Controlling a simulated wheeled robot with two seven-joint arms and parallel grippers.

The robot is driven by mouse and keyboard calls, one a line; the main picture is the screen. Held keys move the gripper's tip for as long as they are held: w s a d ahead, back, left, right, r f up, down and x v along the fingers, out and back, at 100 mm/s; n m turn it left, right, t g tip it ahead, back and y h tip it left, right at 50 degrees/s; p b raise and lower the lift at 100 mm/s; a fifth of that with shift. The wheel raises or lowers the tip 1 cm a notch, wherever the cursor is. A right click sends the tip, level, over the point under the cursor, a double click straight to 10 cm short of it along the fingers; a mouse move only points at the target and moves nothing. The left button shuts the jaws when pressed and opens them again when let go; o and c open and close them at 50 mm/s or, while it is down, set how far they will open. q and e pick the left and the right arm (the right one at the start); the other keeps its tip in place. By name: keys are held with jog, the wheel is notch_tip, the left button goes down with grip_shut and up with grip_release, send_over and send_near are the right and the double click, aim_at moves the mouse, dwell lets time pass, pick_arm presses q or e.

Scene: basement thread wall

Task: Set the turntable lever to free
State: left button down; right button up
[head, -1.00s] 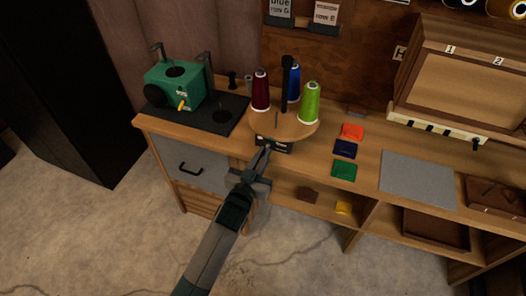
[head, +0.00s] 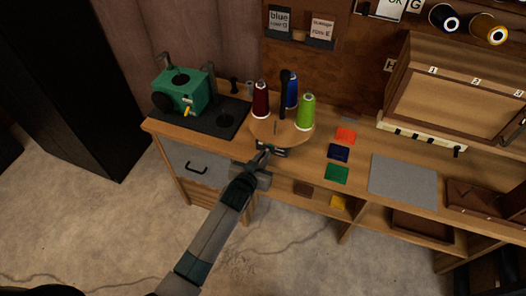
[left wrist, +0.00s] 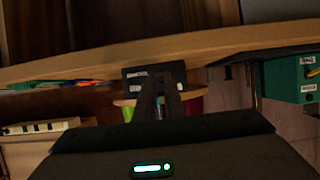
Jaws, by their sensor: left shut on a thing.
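The round wooden turntable (head: 290,137) stands on the bench. It bears a dark red, a blue and a green thread cone and a black post. Below its front edge is a black lever housing (head: 279,153) with pale labels, also in the left wrist view (left wrist: 133,83), which looks upside down. My left gripper (head: 267,151) reaches it from the front. Its fingers (left wrist: 160,88) are close together at the housing, shut on the turntable lever. The fingers hide the lever, so I cannot read its setting. My right gripper is not in view.
A green machine (head: 181,92) stands on a black mat (head: 225,118) to the left. Orange, navy and green patches (head: 337,174) and a grey mat (head: 403,180) lie to the right. A drawer (head: 195,163) is under the bench's left end. The floor in front is clear.

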pick_arm(q)
jog(key=shift+w+d+r+g+y+p, duration=0.15)
jog(key=shift+r+g+p, duration=0.35)
jog(key=shift+p, duration=0.75)
jog(key=shift+w+a+r+g+y+p, duration=0.15)
jog(key=shift+g+p, duration=0.55)
jog(key=shift+p, duration=0.6)
jog(key=shift+w+d+r+g+y+p, duration=0.1)
jog(key=shift+r+g+p, duration=0.4)
jog(key=shift+p, duration=0.75)
jog(key=shift+w+g+y+p, duration=0.15)
jog(key=shift+g+y+p, duration=0.15)
jog(key=shift+g+p, duration=0.45)
jog(key=shift+f+g, duration=0.1)
jog(key=shift+g, duration=0.15)
jog(key=c, duration=1.8)
grip_release()
jog(key=shift+c, duration=0.2)
jog(key=b+v, duration=0.4)
jog(key=v, duration=1.3)
jog(key=shift+r, duration=0.2)
jog(key=shift+f, duration=0.1)
